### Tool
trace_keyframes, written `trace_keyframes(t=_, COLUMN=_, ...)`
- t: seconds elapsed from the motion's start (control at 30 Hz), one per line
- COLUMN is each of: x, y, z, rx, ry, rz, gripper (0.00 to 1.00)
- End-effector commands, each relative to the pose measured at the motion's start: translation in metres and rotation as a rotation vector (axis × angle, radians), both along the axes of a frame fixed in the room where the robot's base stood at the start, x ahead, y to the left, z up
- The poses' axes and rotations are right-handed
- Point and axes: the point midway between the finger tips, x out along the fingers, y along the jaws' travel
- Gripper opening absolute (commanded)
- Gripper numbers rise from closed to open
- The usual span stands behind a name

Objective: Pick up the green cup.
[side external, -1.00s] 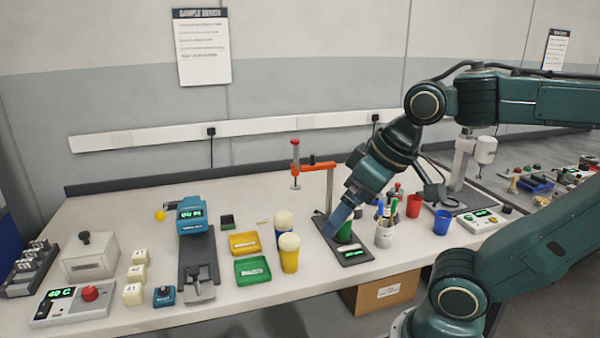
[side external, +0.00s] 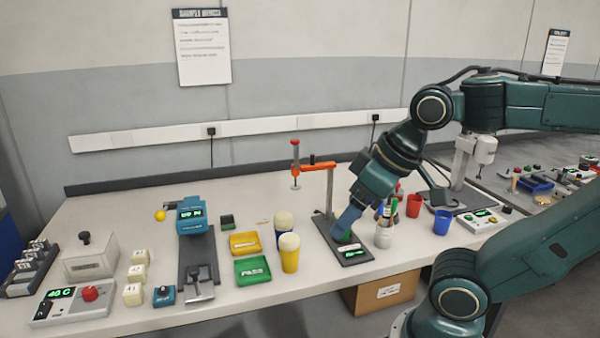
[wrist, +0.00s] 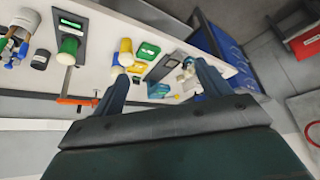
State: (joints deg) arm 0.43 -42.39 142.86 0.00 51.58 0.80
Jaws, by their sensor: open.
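The green cup (side external: 346,238) stands on the black plate of a press stand (side external: 357,256), mostly hidden behind my gripper in the side view. In the wrist view the green cup (wrist: 69,46) is at the upper left, outside and left of my two fingers. My gripper (side external: 345,226) points down at the cup's height in the side view, its blue fingers overlapping the cup. In the wrist view my gripper (wrist: 160,72) is open, with nothing held between the fingers. Whether a finger touches the cup cannot be told.
The stand's orange arm (side external: 318,166) rises behind and left of my gripper. A white holder with pens (side external: 384,234) is close on the right, with a red cup (side external: 414,206) and a blue cup (side external: 441,222) beyond.

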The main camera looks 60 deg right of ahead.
Motion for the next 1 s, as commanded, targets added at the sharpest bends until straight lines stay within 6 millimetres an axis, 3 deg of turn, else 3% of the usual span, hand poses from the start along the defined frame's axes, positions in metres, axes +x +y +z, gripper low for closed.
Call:
trace_keyframes(t=0.27, x=0.024, y=-0.017, z=0.005, rx=0.066, ry=0.048, rz=-0.212, gripper=0.76)
trace_keyframes(t=0.47, x=0.055, y=-0.045, z=0.007, rx=0.151, ry=0.098, rz=-0.489, gripper=0.76)
trace_keyframes(t=0.77, x=0.097, y=-0.103, z=-0.002, rx=0.275, ry=0.160, rz=-0.933, gripper=0.76)
trace_keyframes(t=1.0, x=0.122, y=-0.159, z=-0.022, rx=0.367, ry=0.196, rz=-1.293, gripper=0.76)
